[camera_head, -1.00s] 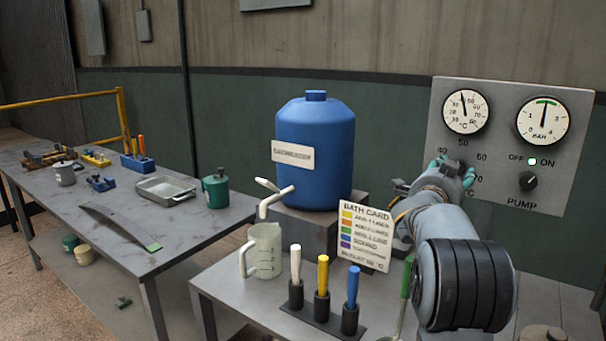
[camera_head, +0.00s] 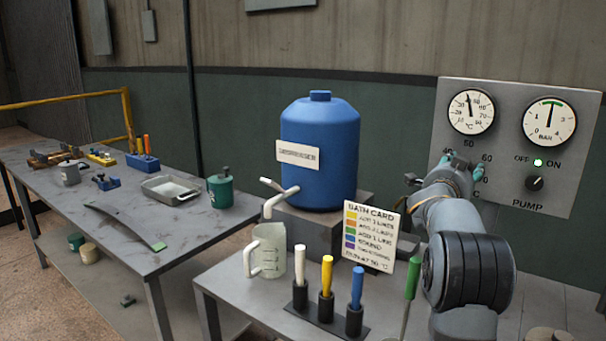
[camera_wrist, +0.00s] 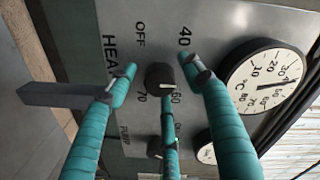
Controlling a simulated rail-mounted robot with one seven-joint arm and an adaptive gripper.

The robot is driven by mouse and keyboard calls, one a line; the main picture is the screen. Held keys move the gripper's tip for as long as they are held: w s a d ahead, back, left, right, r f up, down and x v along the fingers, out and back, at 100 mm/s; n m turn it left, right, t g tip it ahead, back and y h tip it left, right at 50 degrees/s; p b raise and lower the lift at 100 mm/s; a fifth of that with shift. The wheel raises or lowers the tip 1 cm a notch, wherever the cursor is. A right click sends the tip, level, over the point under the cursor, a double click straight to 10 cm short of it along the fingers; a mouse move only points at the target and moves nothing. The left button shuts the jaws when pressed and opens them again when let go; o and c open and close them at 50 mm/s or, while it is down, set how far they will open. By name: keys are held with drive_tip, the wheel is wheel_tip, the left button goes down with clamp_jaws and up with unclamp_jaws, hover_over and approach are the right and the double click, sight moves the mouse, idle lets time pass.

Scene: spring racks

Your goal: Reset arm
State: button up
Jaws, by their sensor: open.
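My gripper (camera_head: 463,166) is in front of the grey control panel (camera_head: 590,150) at the right of the head view. In the wrist view its teal fingers (camera_wrist: 163,80) are spread open, and nothing is held. The dark heat knob (camera_wrist: 160,76) lies between the fingertips, with a pale mark on its side toward the 60. I cannot tell whether any finger touches it. In the head view my gripper hides this knob.
The pump knob (camera_head: 535,183) is under a lit green light, with two gauges above. Below stands a table with a bath card (camera_head: 368,245), a jug (camera_head: 268,252), coloured-handled tools in a rack (camera_head: 325,308) and a blue degreaser drum (camera_head: 320,150). A workbench (camera_head: 110,220) is at left.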

drive_tip(key=v, duration=1.2)
drive_tip(key=x, duration=1.3)
drive_tip(key=shift+r+p, duration=0.1)
drive_tip(key=shift+p, duration=0.25)
drive_tip(key=n+p, duration=0.1)
drive_tip(key=n, duration=0.1)
drive_tip(key=shift+r+n+p, duration=0.1)
drive_tip(key=shift+n+p, duration=0.2)
drive_tip(key=n, duration=0.1)
drive_tip(key=n+p, duration=0.2)
drive_tip(key=shift+s+a+r+n, duration=0.15)
drive_tip(key=shift+s+r+n, duration=0.1)
drive_tip(key=shift+n, duration=0.05)
drive_tip(key=n+p, duration=0.3)
drive_tip(key=shift+w+f, duration=0.1)
drive_tip(key=shift+w, duration=0.05)
drive_tip(key=n+p, duration=0.2)
drive_tip(key=p, duration=0.1)
drive_tip(key=shift+n, duration=0.3)
drive_tip(key=b+v, duration=0.3)
drive_tip(key=v, duration=0.7)
drive_tip(key=shift+s+a+f+b, duration=0.15)
drive_tip(key=shift+s+f+b, duration=0.05)
drive_tip(key=shift+f+b, duration=0.25)
